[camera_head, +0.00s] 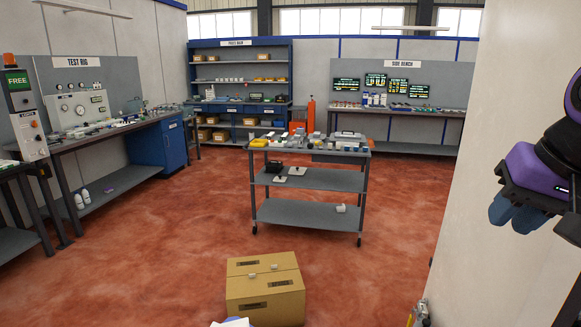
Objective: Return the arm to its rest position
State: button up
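My gripper (514,213) is at the right edge of the picture, at the end of my dark arm with its purple wrist housing (537,172). Its two blue fingers point down and overlap in this view, so their gap does not show. I see nothing hanging from the fingers. The rest of my arm runs out of the picture on the right. The gripper shows in front of a pale wall panel (470,120), and the distance between them is unclear.
A grey wheeled cart (308,213) with parts on top stands mid-room. Cardboard boxes (265,290) are on the red floor in front of it. The test rig bench (100,135) is at left, a parts rack (240,60) and side bench (420,146) behind. Floor around the cart is open.

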jog(key=s+n, duration=0.2)
jog(key=s+n+h, duration=0.1)
jog(key=s, duration=0.2)
jog(key=shift+d+n+t, duration=0.15)
jog(key=shift+n+t, duration=0.25)
jog(key=shift+o, duration=0.4)
